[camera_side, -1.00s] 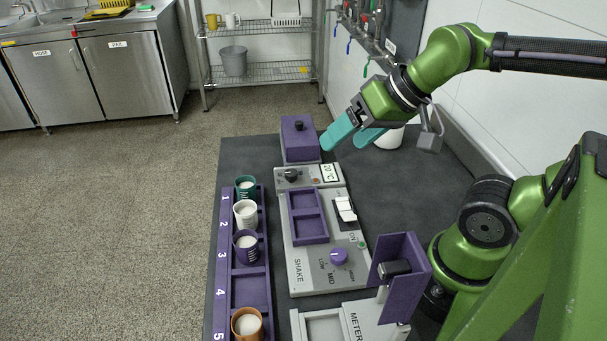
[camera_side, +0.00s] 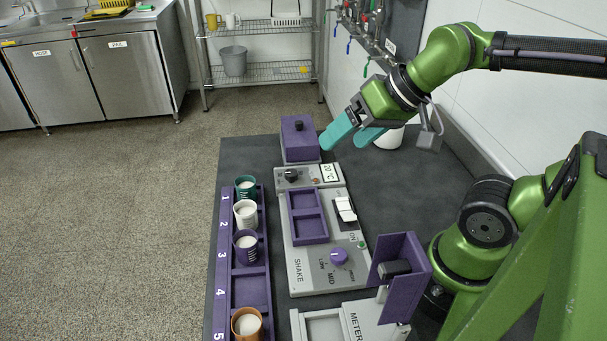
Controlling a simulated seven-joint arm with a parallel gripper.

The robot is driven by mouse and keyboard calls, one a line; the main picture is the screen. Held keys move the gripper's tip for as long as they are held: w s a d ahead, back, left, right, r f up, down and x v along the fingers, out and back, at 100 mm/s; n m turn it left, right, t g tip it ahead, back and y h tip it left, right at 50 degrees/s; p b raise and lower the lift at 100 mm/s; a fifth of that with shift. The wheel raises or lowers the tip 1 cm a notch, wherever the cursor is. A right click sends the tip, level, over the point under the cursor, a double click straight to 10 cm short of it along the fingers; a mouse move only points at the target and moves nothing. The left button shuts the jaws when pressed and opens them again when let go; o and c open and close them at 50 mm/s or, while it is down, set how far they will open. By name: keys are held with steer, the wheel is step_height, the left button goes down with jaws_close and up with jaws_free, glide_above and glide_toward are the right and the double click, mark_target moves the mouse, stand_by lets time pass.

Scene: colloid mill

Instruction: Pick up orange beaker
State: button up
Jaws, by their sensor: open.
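The orange beaker (camera_side: 247,325) stands upright in slot 5 of the purple rack (camera_side: 222,275), at the bottom edge of the picture. It holds something white. My gripper (camera_side: 346,139) has teal fingers, is open and empty, and hangs above the far end of the dark table, well away from the orange beaker. The same rack holds a green beaker (camera_side: 246,188) in slot 1, a white beaker (camera_side: 246,215) in slot 2 and a purple beaker (camera_side: 246,250) in slot 3. Slot 4 (camera_side: 250,291) is empty.
Right of the rack is the shaker (camera_side: 318,270) with an empty purple two-slot holder and a knob. A purple box (camera_side: 299,138) stands behind it. The meter (camera_side: 358,322) with an upright purple guard (camera_side: 408,290) is at the front right.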

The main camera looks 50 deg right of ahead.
steer(key=w+a+f+n+g+y, duration=0.1)
steer(key=w+a+n+g, duration=0.1)
steer(key=a, duration=0.4)
steer(key=w+a+f+n+g, duration=0.1)
steer(key=a+f+n+g, duration=0.15)
steer(key=a, duration=0.35)
steer(key=n+g+h, duration=0.1)
steer(key=g+h, duration=0.1)
steer(key=g, duration=0.2)
glide_above(247, 323)
step_height(247, 323, down, 3)
steer(key=a+r+m+h, duration=0.1)
steer(key=shift+m, duration=0.25)
steer(key=f, duration=0.5)
steer(key=s+f, duration=0.1)
steer(key=f, duration=1)
steer(key=shift+s+f, duration=0.3)
steer(key=shift+s, duration=0.05)
steer(key=shift+r, duration=0.1)
steer(key=c, duration=1.1)
